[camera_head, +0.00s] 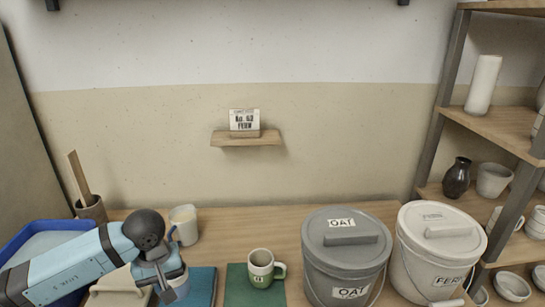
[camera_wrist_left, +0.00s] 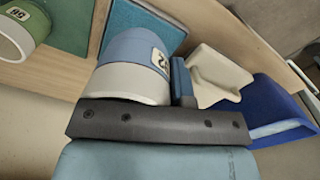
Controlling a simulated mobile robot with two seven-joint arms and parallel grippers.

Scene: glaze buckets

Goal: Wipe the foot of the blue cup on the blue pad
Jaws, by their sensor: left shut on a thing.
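My left gripper (camera_head: 160,270) is shut on the blue cup (camera_head: 178,289). In the left wrist view the blue cup (camera_wrist_left: 134,50) shows a cream upper part near my gripper (camera_wrist_left: 180,82), a blue lower part and a partly hidden number label. Its foot points away from that camera toward the blue pad and is hidden. The blue pad (camera_head: 204,284) lies on the table just right of the cup in the head view, and it also shows in the left wrist view (camera_wrist_left: 157,27). Whether cup and pad touch, I cannot tell.
A green cup (camera_head: 261,264) stands on a green pad (camera_head: 240,287). A pale mug (camera_head: 184,225) is behind my gripper. Two lidded buckets, grey (camera_head: 345,265) and white (camera_head: 437,255), stand right.

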